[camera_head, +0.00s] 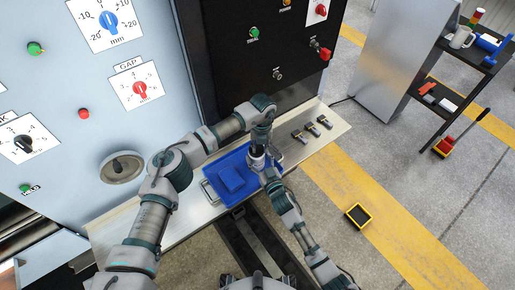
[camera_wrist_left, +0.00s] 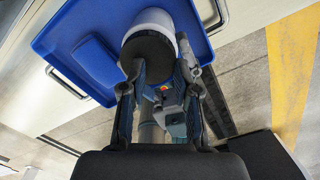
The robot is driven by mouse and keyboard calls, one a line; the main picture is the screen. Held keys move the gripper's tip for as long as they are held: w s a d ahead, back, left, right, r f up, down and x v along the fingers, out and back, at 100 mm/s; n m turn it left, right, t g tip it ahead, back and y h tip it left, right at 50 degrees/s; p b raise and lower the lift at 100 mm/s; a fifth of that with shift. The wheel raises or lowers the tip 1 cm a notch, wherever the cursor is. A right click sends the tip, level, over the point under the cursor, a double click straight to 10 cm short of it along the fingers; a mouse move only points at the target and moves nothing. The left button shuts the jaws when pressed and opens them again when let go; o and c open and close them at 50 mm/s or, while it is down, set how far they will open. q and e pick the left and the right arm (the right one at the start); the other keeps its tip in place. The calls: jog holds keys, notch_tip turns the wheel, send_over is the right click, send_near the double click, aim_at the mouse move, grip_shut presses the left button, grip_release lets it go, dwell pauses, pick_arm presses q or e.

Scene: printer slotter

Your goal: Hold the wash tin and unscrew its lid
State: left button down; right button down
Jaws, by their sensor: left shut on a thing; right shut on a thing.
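The wash tin is a small pale can (camera_head: 257,161) at the right end of the blue tray in the head view. In the left wrist view its white body (camera_wrist_left: 153,18) shows behind a dark round lid (camera_wrist_left: 148,50). My left gripper (camera_head: 257,149) reaches down on it from above. In the left wrist view the fingers (camera_wrist_left: 158,75) stand on both sides of the lid, closed on it. My right gripper (camera_head: 268,172) comes from below right and is shut on the tin body. Its fingertips are partly hidden.
The blue tray (camera_head: 212,196) holds a blue block (camera_head: 232,180) and lies on a metal shelf (camera_head: 330,137). Several small dark fittings (camera_head: 311,130) lie right of it. The machine panel (camera_head: 110,70) rises behind. A yellow-edged box (camera_head: 358,216) is on the floor.

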pick_arm(q)
jog(key=n, duration=0.1)
jog(key=f+n, duration=0.1)
jog(key=shift+a+f+n, duration=0.2)
jog(key=shift+a+n, duration=0.1)
pick_arm(e)
jog(key=shift+w+d+r, duration=0.15)
jog(key=shift+r, duration=0.25)
pick_arm(q)
jog(key=shift+w+r, duration=0.2)
jog(key=shift+r, duration=0.15)
jog(key=shift+w+d+f, duration=0.1)
jog(key=shift+f, duration=0.05)
pick_arm(e)
jog(key=shift+w+f, duration=0.1)
jog(key=shift+w, duration=0.05)
pick_arm(q)
jog(key=shift+r, duration=0.2)
jog(key=shift+r, duration=0.3)
pick_arm(e)
jog(key=shift+f, duration=0.1)
pick_arm(q)
jog(key=shift+d+r, duration=0.2)
jog(key=shift+r, duration=0.7)
pick_arm(e)
jog(key=shift+f, duration=0.15)
pick_arm(q)
jog(key=shift+r, duration=0.1)
